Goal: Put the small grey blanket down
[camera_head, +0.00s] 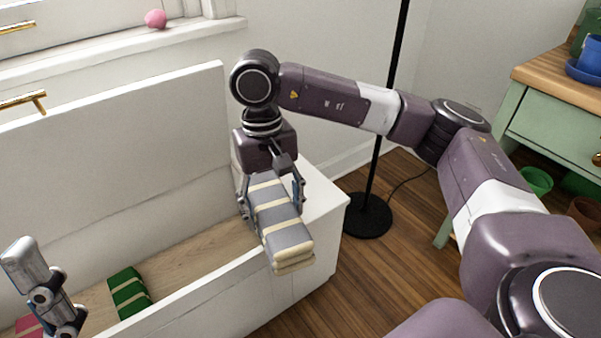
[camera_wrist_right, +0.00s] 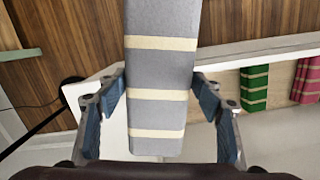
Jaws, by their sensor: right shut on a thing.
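The small grey blanket (camera_head: 279,222) is folded, with cream stripes. My right gripper (camera_head: 271,200) is shut on it, one finger on each side. In the head view the blanket appears over the front rim near the right end of an open white chest (camera_head: 200,300). I cannot tell whether it touches the rim. The wrist view shows the grey blanket (camera_wrist_right: 162,75) between the blue-padded fingers. Part of my left gripper (camera_head: 45,285) shows at the lower left over the chest; its jaw opening is unclear.
A folded green striped blanket (camera_head: 129,292) and a pink one (camera_head: 29,326) lie on the chest's wooden floor. The floor right of the green blanket is clear. A black lamp stand (camera_head: 366,217) and a green cabinet (camera_head: 550,125) stand to the right.

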